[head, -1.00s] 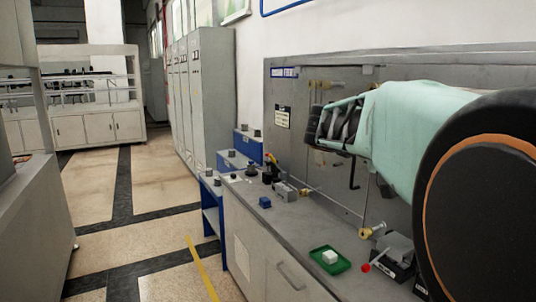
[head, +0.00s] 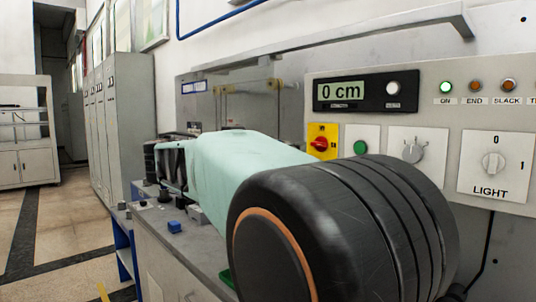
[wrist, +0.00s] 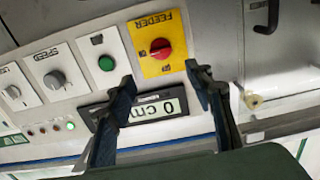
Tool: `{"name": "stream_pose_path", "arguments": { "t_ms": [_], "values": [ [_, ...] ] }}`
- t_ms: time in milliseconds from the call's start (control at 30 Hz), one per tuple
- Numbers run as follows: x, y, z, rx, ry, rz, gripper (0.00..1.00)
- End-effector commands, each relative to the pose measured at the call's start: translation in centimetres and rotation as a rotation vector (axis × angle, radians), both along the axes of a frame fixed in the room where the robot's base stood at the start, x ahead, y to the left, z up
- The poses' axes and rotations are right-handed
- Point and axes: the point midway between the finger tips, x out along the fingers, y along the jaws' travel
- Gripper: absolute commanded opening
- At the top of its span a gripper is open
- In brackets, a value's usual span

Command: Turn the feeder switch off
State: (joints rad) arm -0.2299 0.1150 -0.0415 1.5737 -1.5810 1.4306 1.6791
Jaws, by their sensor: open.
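The feeder switch is a red rotary knob on a yellow plate (head: 322,143), on the grey control panel, left of a green button. In the wrist view the feeder switch (wrist: 160,48) appears upside down under the word FEEDER, just beyond and between my fingertips. Its on or off setting is too small to read. My gripper (wrist: 160,78) is open and empty, its two dark fingers apart and not visibly touching the knob. In the head view my arm crosses the front of the panel, with the gripper end (head: 165,163) pointing left, away from the camera.
A green button (wrist: 106,63), a speed knob (wrist: 54,79) and a 0 cm display (head: 352,92) sit close to the switch. A LIGHT knob (head: 493,163) is farther right. A blue block (head: 174,227) lies on the bench below. The floor at left is clear.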

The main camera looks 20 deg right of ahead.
Motion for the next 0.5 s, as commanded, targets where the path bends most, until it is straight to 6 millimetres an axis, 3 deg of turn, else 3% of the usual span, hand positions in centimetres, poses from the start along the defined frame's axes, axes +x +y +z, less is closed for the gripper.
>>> {"name": "stream_pose_path", "arguments": {
  "t_ms": [167, 500],
  "values": [
    [0.7, -0.9, -0.1, 0.002, -0.013, 0.005, 0.48],
    [2.6, -6.9, 0.0, 0.001, -0.010, 0.003, 0.48]
  ]
}}
